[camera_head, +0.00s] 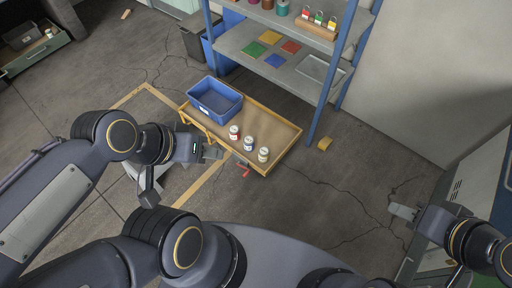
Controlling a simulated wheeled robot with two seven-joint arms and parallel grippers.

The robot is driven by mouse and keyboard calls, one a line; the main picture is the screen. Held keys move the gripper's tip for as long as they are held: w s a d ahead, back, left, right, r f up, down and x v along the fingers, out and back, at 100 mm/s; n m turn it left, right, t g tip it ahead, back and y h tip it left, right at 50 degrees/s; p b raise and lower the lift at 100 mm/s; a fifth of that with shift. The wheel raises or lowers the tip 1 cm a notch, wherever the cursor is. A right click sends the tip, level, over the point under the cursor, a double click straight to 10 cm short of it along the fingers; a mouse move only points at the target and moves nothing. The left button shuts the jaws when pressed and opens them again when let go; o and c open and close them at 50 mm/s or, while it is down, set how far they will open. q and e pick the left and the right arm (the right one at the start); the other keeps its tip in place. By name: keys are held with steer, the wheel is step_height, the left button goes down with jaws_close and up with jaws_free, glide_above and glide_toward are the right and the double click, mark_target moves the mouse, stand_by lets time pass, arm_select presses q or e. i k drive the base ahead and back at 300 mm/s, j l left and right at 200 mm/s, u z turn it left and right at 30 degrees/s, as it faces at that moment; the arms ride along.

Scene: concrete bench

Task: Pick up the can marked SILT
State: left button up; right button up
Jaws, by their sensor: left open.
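Three small white cans stand upright in a row on a low yellow-edged table (283,130). One can has a red band (234,132), the middle one has a blue band (249,143), and the one nearest the right end looks yellowish (263,154). Their labels are too small to read, so I cannot tell which is marked SILT. My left gripper (214,152) is open at the table's near edge, left of and apart from the cans. My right gripper (403,212) is far to the right over the floor, away from the table; its jaw gap is unclear.
A blue bin (214,99) stands on the table's left end, behind the cans. A blue-framed shelf (322,68) rises behind the table. A red item (243,169) shows by the table's near edge.

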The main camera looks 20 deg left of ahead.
mark_target(248, 140)
steer(key=i+u, duration=0.1)
steer(key=u, duration=1.6)
steer(key=l+u, duration=0.3)
steer(key=u, duration=0.15)
steer(key=i+l+u, duration=0.1)
steer(key=l+u, duration=0.55)
steer(key=u, duration=0.2)
steer(key=k+l+u, duration=0.1)
steer(key=l, duration=0.35)
steer(key=k+l+u, duration=0.1)
steer(key=l, duration=0.3)
steer(key=k+l+u, duration=0.1)
steer(key=l, duration=0.3)
